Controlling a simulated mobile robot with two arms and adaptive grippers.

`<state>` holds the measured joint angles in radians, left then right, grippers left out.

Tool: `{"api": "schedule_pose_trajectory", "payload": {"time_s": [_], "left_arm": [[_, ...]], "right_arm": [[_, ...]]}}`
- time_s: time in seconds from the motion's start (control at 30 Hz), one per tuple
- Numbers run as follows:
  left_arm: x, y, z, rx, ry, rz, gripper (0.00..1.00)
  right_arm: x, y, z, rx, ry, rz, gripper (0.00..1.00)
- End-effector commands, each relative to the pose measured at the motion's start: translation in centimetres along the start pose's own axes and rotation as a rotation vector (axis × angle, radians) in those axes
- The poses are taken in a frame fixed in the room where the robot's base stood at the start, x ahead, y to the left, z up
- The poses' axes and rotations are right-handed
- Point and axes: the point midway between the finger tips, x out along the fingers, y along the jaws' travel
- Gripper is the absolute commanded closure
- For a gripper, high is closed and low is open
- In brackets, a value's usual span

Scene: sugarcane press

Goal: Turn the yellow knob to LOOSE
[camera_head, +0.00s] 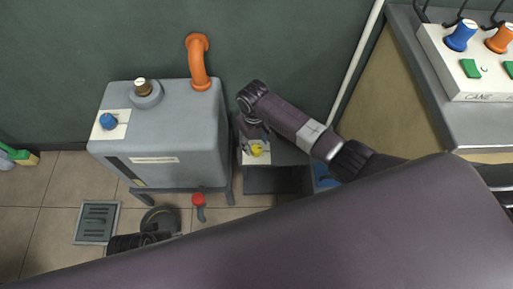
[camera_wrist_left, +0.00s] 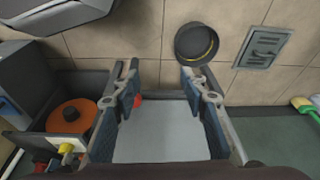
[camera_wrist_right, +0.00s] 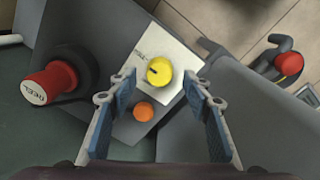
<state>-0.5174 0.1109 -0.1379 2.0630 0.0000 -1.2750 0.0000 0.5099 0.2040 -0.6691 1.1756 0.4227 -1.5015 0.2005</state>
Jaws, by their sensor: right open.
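The yellow knob (camera_head: 256,149) sits on a small white plate (camera_wrist_right: 178,45) on a dark grey box. In the right wrist view the yellow knob (camera_wrist_right: 159,71) faces me, with a small dark mark on its left side. The lettering on the plate is too small to read. My right gripper (camera_wrist_right: 152,91) is open and empty; the knob shows ahead between its fingertips, apart from them. In the head view my right wrist partly covers the box. My left gripper (camera_wrist_left: 160,79) is open and empty, with a flat grey surface showing between its fingers.
An orange button (camera_wrist_right: 144,111) is beside the knob plate. A large red knob (camera_wrist_right: 50,83) stands left of it. A grey tank (camera_head: 175,125) with an orange pipe (camera_head: 198,62) is left of my right gripper. A dark round pan (camera_wrist_left: 197,44) lies near a floor drain (camera_wrist_left: 263,47).

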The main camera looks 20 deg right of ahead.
Motion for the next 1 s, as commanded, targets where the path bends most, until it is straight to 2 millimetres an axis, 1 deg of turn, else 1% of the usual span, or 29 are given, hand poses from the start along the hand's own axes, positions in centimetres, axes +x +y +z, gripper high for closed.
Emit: {"api": "schedule_pose_trajectory", "payload": {"time_s": [0.03,0.1,0.3,0.43,0.7,0.77,1.0], "left_arm": [[-0.5,-0.1,-0.2,-0.001,0.006,-0.001,0.60],[-1.4,-0.1,-0.5,-0.001,0.011,-0.002,0.60],[-3.2,-0.2,-0.8,-0.003,0.017,-0.003,0.60],[-3.8,-0.2,-0.9,-0.003,0.020,-0.004,0.60],[-3.9,-0.2,-0.9,-0.003,0.020,-0.004,0.60],[-3.9,-0.2,-0.9,-0.003,0.020,-0.004,0.60],[-3.9,-0.2,-0.9,-0.004,0.020,-0.004,0.60]], "right_arm": [[0.8,0.0,0.0,0.000,-0.001,0.000,0.55],[1.4,0.0,0.0,0.000,-0.001,0.000,0.55],[2.5,0.0,0.0,-0.001,0.000,0.000,0.55],[2.8,0.0,0.0,-0.001,0.000,0.001,0.55],[2.8,0.0,0.0,-0.001,0.000,0.000,0.55],[2.8,0.0,0.0,-0.001,0.000,0.000,0.60],[2.8,0.0,0.0,-0.001,0.001,0.000,0.87]]}}
